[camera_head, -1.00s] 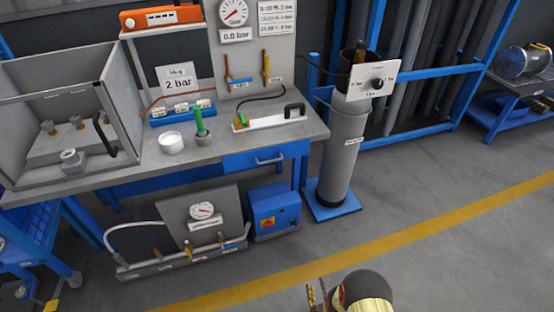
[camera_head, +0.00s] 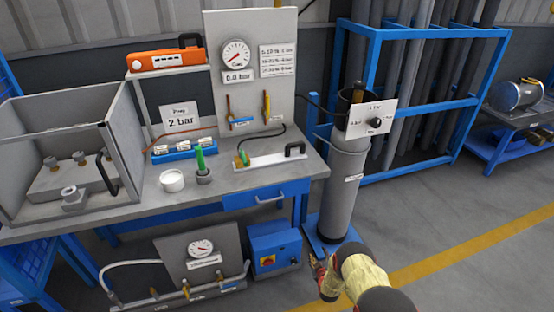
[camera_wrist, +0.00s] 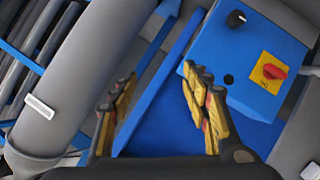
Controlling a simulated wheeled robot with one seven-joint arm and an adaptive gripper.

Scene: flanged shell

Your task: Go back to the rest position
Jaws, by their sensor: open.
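My gripper (camera_head: 318,268) shows at the lower middle of the head view, in front of the blue foot of the grey cylinder and to the right of the blue box. In the wrist view my gripper (camera_wrist: 160,105) has its two yellow-and-black fingers apart, with nothing between them. The grey cylinder (camera_wrist: 85,75) stands to the left of the fingers there, and the blue box (camera_wrist: 240,60) with a red switch is to the right, beyond the right finger. I cannot tell whether the gripper touches either.
The grey workbench (camera_head: 150,208) carries a metal enclosure (camera_head: 130,140), a white cup (camera_head: 172,181) and a gauge panel (camera_head: 270,50). The grey cylinder (camera_head: 343,190) stands at its right end. A blue pipe rack (camera_head: 440,160) is behind. The floor (camera_head: 480,215) at right is clear.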

